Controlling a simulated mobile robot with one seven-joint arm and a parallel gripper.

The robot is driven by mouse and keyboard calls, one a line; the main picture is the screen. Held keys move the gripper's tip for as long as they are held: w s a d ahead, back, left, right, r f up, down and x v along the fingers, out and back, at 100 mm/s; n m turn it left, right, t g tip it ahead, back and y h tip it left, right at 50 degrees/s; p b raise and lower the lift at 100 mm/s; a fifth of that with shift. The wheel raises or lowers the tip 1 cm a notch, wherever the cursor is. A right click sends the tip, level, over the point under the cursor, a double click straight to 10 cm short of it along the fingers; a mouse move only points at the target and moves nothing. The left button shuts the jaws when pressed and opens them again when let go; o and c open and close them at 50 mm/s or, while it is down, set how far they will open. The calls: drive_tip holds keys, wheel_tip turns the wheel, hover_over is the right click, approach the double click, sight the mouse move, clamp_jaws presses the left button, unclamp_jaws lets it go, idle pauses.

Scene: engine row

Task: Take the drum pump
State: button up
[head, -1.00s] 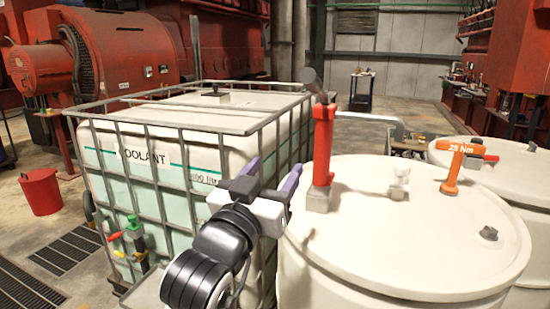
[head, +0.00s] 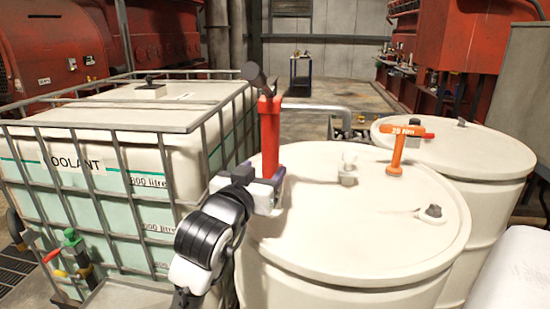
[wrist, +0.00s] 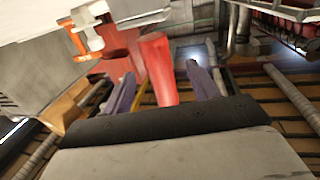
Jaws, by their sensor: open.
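The drum pump (head: 270,135) is a red upright body with a dark handle on top and a grey spout pipe running right. It stands on the near white drum (head: 370,225). My gripper (head: 264,184) is at the lower part of the red body, and its fingers are partly hidden in the head view. In the wrist view, my gripper (wrist: 160,92) is open, with purple fingers spread left and right. A red part of the pump (wrist: 157,68) shows between them. Whether a finger touches it I cannot tell.
The caged coolant tank (head: 130,130) stands close on the left. An orange torque wrench (head: 397,150), marked 25 Nm, stands on the drum right of the pump. A white fitting (head: 348,168) and a grey cap (head: 433,212) are also on the lid. A second drum (head: 480,150) stands behind.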

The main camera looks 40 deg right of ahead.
sight(267, 166)
drive_tip(key=p+x, duration=0.2)
drive_tip(key=x, duration=0.3)
drive_tip(key=shift+d, duration=0.1)
drive_tip(key=shift+c, duration=0.2)
clamp_jaws()
